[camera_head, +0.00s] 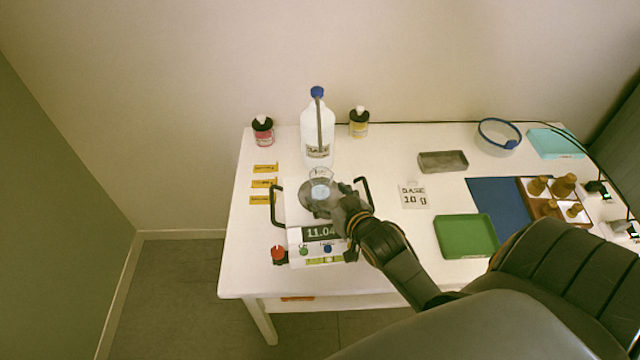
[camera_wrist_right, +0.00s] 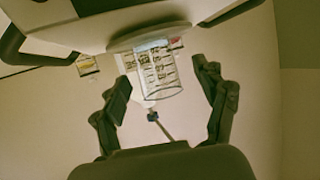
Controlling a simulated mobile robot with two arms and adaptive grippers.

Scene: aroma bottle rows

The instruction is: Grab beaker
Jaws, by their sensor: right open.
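A clear glass beaker (camera_head: 321,184) with pale contents stands on the round pan of the weighing scale (camera_head: 300,241), whose display seems to read 11.04. My right gripper (camera_head: 335,196) is at the scale, close beside the beaker, its fingers partly hiding the pan. In the right wrist view the beaker (camera_wrist_right: 158,72), with printed markings on its wall, shows between the two spread fingers of the open gripper (camera_wrist_right: 162,80). A gap shows on each side of the beaker. My left gripper is not in view.
A large bottle with a blue cap (camera_head: 318,130) stands behind the scale, between a red jar (camera_head: 263,132) and a yellow jar (camera_head: 359,123). Black handles (camera_head: 277,206) flank the pan. A green tray (camera_head: 466,236) and weight block (camera_head: 535,207) lie to the right.

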